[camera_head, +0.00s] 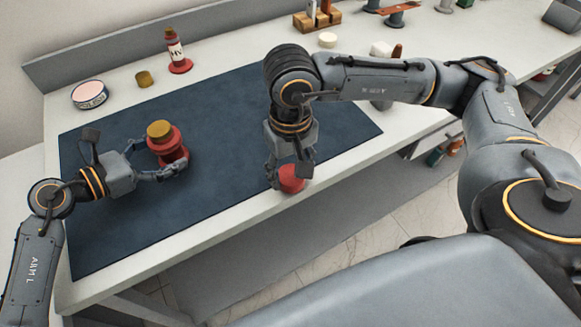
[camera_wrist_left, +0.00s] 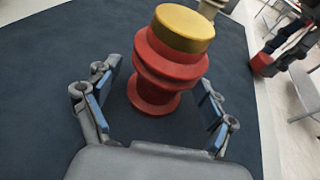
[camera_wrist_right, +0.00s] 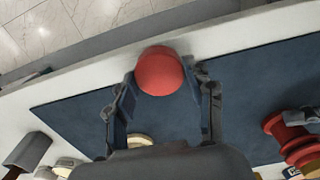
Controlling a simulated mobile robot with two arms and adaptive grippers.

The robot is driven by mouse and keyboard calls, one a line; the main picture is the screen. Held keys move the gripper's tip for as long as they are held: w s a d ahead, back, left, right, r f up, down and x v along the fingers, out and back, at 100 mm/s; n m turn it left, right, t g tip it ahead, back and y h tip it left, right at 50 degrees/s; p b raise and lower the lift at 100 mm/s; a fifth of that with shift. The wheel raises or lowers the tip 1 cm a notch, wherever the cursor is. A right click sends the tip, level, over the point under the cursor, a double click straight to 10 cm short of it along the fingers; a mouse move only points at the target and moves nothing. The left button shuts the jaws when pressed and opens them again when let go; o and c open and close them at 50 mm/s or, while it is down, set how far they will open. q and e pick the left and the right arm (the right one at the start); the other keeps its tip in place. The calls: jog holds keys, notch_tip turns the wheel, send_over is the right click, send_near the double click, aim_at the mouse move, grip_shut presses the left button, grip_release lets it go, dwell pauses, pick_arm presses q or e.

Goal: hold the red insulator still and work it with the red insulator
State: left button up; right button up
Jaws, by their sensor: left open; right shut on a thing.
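A red insulator (camera_head: 167,144) with a brass-coloured cap stands upright on the dark mat. My left gripper (camera_head: 172,170) is open, with its fingers at either side of this insulator. In the left wrist view the insulator (camera_wrist_left: 158,75) stands between the open fingers (camera_wrist_left: 155,108), with gaps on both sides. My right gripper (camera_head: 291,172) points down near the mat's front edge and is shut on a second red piece (camera_head: 292,180). In the right wrist view this red piece (camera_wrist_right: 159,71) shows a rounded end between the fingertips; the rest of it is hidden.
A red-based bottle marked MV (camera_head: 176,52), a small brass-coloured cap (camera_head: 144,79) and a round tin (camera_head: 90,95) stand behind the mat (camera_head: 215,115). A wooden block holder (camera_head: 317,19) is at the back. The mat between my grippers is clear.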

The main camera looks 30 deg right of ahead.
pick_arm(q)
jog(key=shift+c, duration=0.4)
jog(key=c, duration=1.1)
pick_arm(e)
jog(key=w+a+r, duration=0.3)
jog(key=w+a, duration=0.2)
jog(key=w, duration=0.2)
jog(key=w+a+r, duration=0.4)
jog(key=w+a, duration=0.1)
jog(key=w, duration=0.1)
notch_tip(320, 180, up, 8)
send_over(158, 128)
jog(key=shift+f, duration=3.3)
